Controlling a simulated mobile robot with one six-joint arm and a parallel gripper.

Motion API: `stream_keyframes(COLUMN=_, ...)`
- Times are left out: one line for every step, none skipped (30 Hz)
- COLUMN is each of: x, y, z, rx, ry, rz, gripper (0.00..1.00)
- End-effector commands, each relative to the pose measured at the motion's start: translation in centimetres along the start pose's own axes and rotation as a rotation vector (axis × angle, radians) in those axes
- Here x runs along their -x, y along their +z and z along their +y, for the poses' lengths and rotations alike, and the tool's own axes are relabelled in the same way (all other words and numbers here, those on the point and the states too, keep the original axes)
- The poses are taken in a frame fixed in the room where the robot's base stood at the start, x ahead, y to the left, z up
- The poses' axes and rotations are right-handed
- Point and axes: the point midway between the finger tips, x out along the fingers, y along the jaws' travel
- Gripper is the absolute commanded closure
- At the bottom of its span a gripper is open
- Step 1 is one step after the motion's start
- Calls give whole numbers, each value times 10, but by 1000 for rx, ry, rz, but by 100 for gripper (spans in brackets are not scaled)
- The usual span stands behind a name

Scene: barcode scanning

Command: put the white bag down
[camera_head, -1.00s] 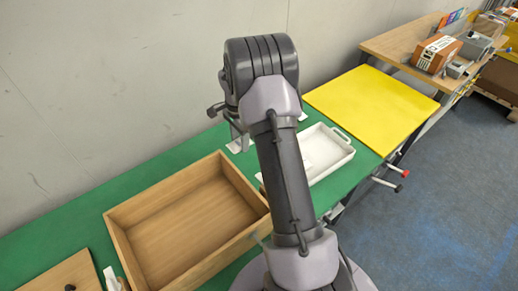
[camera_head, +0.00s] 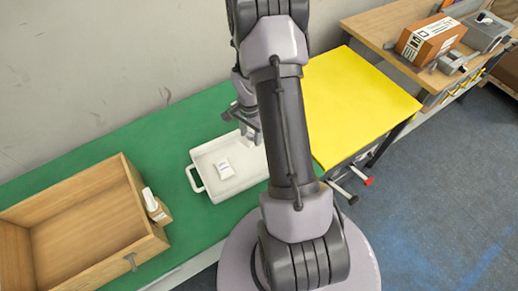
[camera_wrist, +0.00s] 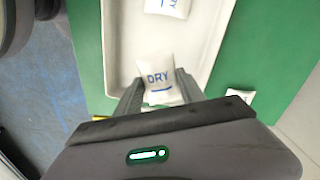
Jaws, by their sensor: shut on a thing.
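My gripper (camera_wrist: 160,95) is shut on a small white bag (camera_wrist: 158,80) with blue "DRY" lettering, its fingers at the bag's two sides. In the head view my gripper (camera_head: 249,130) is at the far right part of the white tray (camera_head: 199,160), partly hidden by my arm. In the wrist view the held bag appears over the tray's inside (camera_wrist: 130,50); I cannot tell whether it touches the floor. Another white bag (camera_head: 225,170) lies in the tray and shows at the top of the wrist view (camera_wrist: 168,7).
Another white packet (camera_wrist: 240,96) lies on the green surface beside the tray. A yellow board (camera_head: 360,100) is at right. A side table holds an orange box (camera_head: 430,40).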

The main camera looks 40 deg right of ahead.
Motion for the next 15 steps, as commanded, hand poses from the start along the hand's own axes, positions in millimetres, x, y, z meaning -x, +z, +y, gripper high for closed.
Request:
stream_keyframes(x=-2, y=1, z=2, rx=2, ry=0, rz=0, gripper=100)
stream_keyframes(x=-7, y=1, z=3, rx=3, ry=1, rz=-1, gripper=100)
stream_keyframes(x=-17, y=2, z=4, rx=4, ry=2, rz=-2, gripper=100)
stream_keyframes(x=-26, y=2, z=5, rx=4, ry=1, rz=-2, gripper=100)
stream_keyframes(x=-35, y=2, z=5, rx=4, ry=2, rz=-2, gripper=100)
stream_keyframes(x=-45, y=2, z=4, rx=4, ry=1, rz=-2, gripper=100)
stream_keyframes(x=-52, y=2, z=4, rx=5, ry=1, rz=-1, gripper=100)
stream_keyframes(x=-57, y=2, z=4, rx=4, ry=1, rz=-1, gripper=100)
stream_keyframes(x=-62, y=1, z=4, rx=5, ry=0, rz=-1, gripper=100)
stream_keyframes(x=-66, y=1, z=4, rx=5, ry=0, rz=0, gripper=100)
stream_keyframes(x=-69, y=1, z=4, rx=5, ry=0, rz=0, gripper=100)
stream_keyframes(x=-75, y=1, z=4, rx=4, ry=1, rz=-1, gripper=100)
stream_keyframes(x=-80, y=2, z=4, rx=4, ry=1, rz=-1, gripper=100)
stream_keyframes(x=-87, y=2, z=4, rx=4, ry=1, rz=-1, gripper=100)
stream_keyframes(x=-95, y=2, z=4, rx=4, ry=1, rz=-1, gripper=100)
